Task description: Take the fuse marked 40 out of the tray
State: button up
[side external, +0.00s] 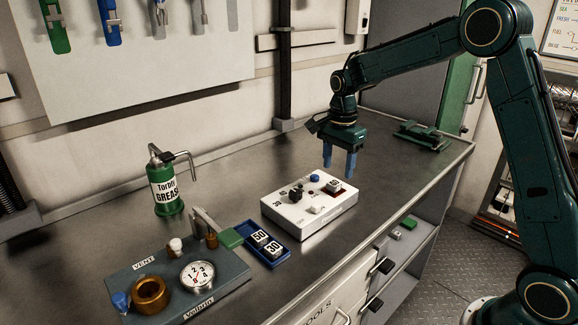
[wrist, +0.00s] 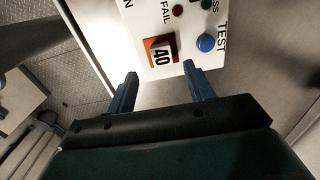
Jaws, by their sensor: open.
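The fuse marked 40 (wrist: 161,54) is white with black digits. It sits in a red-orange recess (wrist: 148,44) on the white tester box (side external: 292,216), not in the blue tray. In the side external view a white fuse (side external: 334,185) shows in that recess. The blue tray (side external: 284,262) stands left of the box and holds a fuse marked 50 (side external: 260,238) and one marked 30 (side external: 273,248). My gripper (side external: 339,171) is open and empty above the right end of the box. In the wrist view its fingertips (wrist: 160,70) point toward the fuse, one to each side.
The box carries a blue TEST button (wrist: 206,43) next to the fuse and a black knob (side external: 296,193). A grey gauge panel (side external: 215,285) and a green grease can (side external: 166,186) stand further left.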

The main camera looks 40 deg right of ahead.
aim_at(334, 183)
jog(key=shift+w+a+f, duration=0.1)
jog(key=shift+f, duration=1.15)
jog(key=shift+w+a+f, duration=0.1)
jog(key=shift+f, duration=1.15)
jog(key=c, duration=1.1)
